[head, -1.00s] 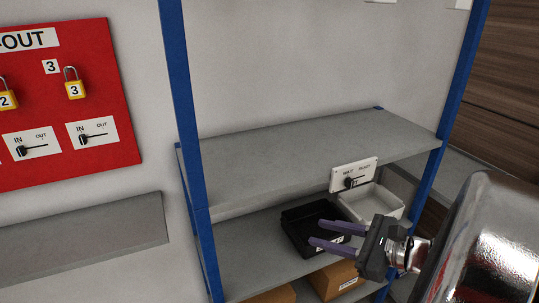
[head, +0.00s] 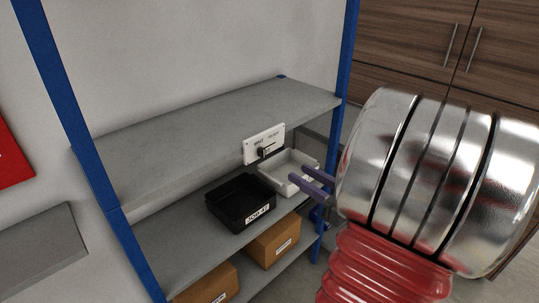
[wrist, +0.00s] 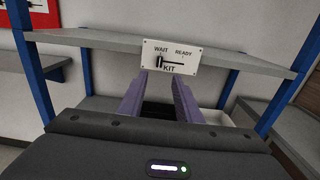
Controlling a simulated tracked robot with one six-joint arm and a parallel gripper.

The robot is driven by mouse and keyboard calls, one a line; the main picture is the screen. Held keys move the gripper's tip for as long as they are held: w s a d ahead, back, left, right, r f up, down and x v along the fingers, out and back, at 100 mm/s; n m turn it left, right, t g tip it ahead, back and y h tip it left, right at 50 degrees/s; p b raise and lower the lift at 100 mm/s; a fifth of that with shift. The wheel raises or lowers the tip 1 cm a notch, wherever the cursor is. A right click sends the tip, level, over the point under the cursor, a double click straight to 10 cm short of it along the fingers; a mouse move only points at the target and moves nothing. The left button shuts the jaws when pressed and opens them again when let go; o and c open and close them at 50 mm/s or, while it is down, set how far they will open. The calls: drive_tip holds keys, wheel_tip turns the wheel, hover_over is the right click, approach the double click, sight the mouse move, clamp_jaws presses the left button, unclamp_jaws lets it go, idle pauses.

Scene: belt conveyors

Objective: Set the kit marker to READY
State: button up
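The kit marker (head: 264,144) is a white plate on the front edge of the upper shelf board. In the wrist view the plate (wrist: 172,57) reads WAIT at left, READY at right and KIT below. Its black knob (wrist: 159,61) sits at the left, under WAIT, with a thin dark line running right towards READY. My gripper (head: 298,173) has two purple fingers, spread apart and empty, to the right of and slightly below the plate in the head view. In the wrist view my gripper (wrist: 160,76) points at the plate's lower left part, without clear contact.
Below the marker, a black tray (head: 240,201) with a label and a white tray (head: 289,172) stand on the lower shelf. Cardboard boxes (head: 273,240) sit beneath. Blue posts (head: 349,50) flank the shelves. The space in front of the upper board looks free.

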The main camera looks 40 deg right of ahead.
sight(264, 152)
drive_tip(key=shift+w+a, duration=0.15)
drive_tip(key=shift+w, duration=3.25)
drive_tip(key=shift+w+a, duration=0.1)
drive_tip(key=shift+w, duration=3.3)
drive_tip(key=shift+c, duration=0.5)
clamp_jaws()
